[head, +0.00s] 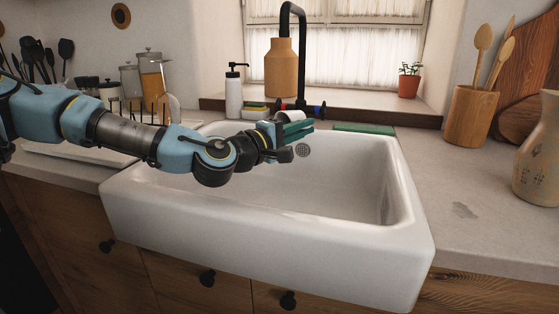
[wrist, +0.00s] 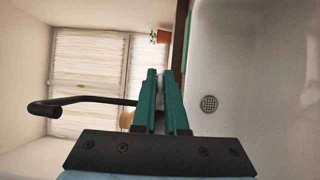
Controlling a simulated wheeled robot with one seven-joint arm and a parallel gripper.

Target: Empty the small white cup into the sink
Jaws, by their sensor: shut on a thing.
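The small white cup (head: 291,115) shows in the head view at the green fingers of my gripper (head: 298,131), above the back part of the white sink (head: 270,238). The cup looks tipped on its side, partly hidden by the fingers. My gripper is shut on it. In the wrist view, my gripper (wrist: 163,85) shows two green fingers close together, with only a sliver of white between them. The sink's basin and drain (wrist: 209,103) lie to the right there. I cannot see inside the cup or any contents in the basin.
A black faucet (head: 301,50) rises behind the sink, close to my gripper. A soap bottle (head: 234,95), a wooden vase (head: 281,67) and a potted plant (head: 409,80) stand at the back. A green item (head: 364,128) lies at the sink's back edge. The basin's right side is clear.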

